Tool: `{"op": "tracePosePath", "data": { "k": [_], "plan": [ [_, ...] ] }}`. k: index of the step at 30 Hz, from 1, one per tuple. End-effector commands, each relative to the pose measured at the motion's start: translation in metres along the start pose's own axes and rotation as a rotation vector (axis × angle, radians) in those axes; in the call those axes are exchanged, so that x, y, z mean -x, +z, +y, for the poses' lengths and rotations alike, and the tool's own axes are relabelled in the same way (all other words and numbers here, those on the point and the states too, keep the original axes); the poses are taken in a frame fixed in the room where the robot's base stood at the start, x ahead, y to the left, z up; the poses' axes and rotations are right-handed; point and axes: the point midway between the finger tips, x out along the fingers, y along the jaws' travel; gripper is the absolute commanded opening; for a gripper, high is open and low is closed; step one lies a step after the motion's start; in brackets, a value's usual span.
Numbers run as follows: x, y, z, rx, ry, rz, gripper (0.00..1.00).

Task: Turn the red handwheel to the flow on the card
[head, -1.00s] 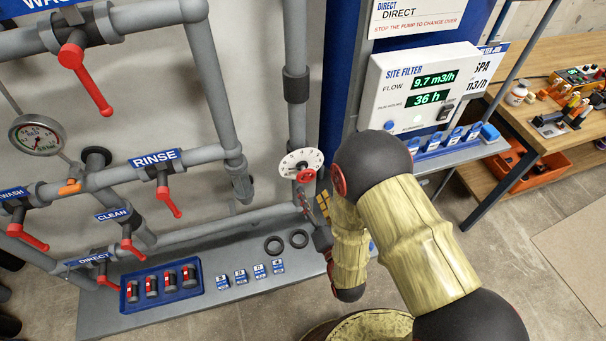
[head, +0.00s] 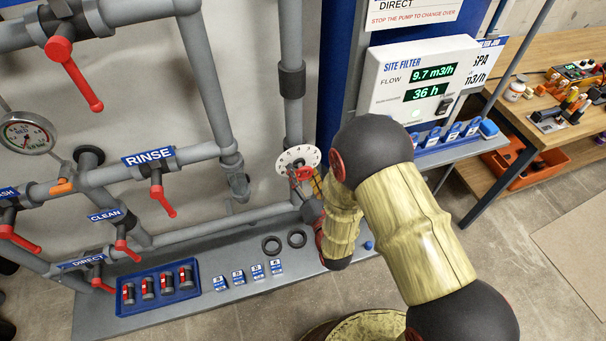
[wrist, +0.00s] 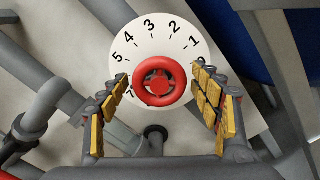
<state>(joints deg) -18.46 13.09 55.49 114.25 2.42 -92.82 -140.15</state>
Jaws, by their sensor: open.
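The red handwheel (wrist: 160,82) sits in front of a white round dial with numbers (wrist: 151,42) in the wrist view. In the head view the dial (head: 296,158) is on the vertical grey pipe, and the handwheel is partly hidden by my gripper. My gripper (wrist: 164,100) is open, with its yellow-padded fingers on the left and right of the handwheel and apart from it. The site filter box (head: 421,85) reads flow 9.7 m3/h and 36 h. A card (head: 489,70) behind it is partly hidden; "SPA" and "m3/h" show, but its number is not readable.
Grey pipes with red lever valves fill the left, near the RINSE sign (head: 148,156). A blue tray (head: 122,300) with several cartridges rests on the low shelf (head: 200,312). A wooden workbench (head: 550,130) stands at the right.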

Motion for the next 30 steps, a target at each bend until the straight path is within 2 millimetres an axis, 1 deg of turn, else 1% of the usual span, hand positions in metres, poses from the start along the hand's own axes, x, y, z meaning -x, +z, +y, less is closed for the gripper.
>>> {"op": "tracePosePath", "data": {
  "k": [2, 24, 30],
  "plan": [
    [0.0001, 0.0001, 0.0000, 0.000, 0.000, 0.000, 0.63],
    [0.0004, -0.0001, -0.0003, 0.000, -0.001, 0.000, 0.20],
    [0.0004, -0.0002, -0.0004, -0.011, -0.001, 0.000, 0.20]
  ]
}}
